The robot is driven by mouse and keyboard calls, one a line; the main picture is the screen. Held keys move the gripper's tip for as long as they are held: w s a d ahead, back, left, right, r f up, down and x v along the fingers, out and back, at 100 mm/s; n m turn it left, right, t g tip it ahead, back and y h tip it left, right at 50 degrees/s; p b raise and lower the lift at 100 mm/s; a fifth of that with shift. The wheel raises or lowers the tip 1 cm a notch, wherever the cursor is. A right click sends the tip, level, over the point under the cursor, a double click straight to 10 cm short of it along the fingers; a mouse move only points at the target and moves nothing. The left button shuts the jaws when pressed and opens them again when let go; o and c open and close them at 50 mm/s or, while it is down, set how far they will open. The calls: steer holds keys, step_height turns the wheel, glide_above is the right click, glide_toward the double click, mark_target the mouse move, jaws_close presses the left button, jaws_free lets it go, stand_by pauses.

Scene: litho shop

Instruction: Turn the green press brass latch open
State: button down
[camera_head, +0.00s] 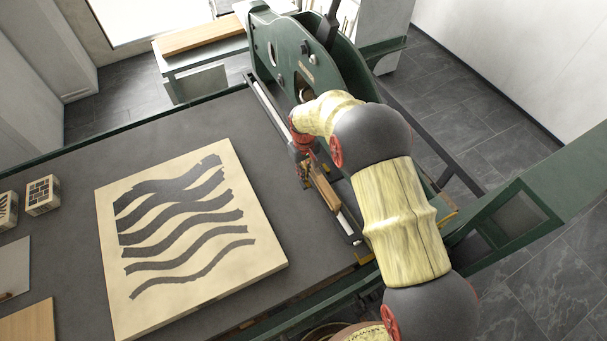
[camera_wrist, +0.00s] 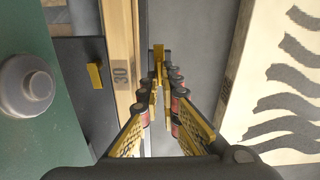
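The green press (camera_head: 313,62) stands at the top centre of the head view, beyond the dark bed. In the wrist view a small brass piece (camera_wrist: 158,51) stands upright just beyond my gripper's fingertips (camera_wrist: 161,76); it may be the latch. A second brass block (camera_wrist: 95,76) sits to its left, near the press's green side (camera_wrist: 45,130). My fingers run inward to a narrow gap close to the first brass piece. Whether they touch or grip it is unclear. In the head view my gripper (camera_head: 304,165) is low beside the wooden bar, and no latch is clear there.
A pale stone slab (camera_head: 115,222) with dark wavy stripes lies on the bed (camera_head: 75,160). Small patterned blocks (camera_head: 43,196) are at the left. A green frame (camera_head: 520,215) stands at the right.

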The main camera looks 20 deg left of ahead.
steer(key=shift+r+m, duration=0.1)
steer(key=shift+m, duration=0.4)
steer(key=c, duration=2)
jaws_free()
steer(key=shift+c, duration=0.2)
step_height(320, 180, up, 12)
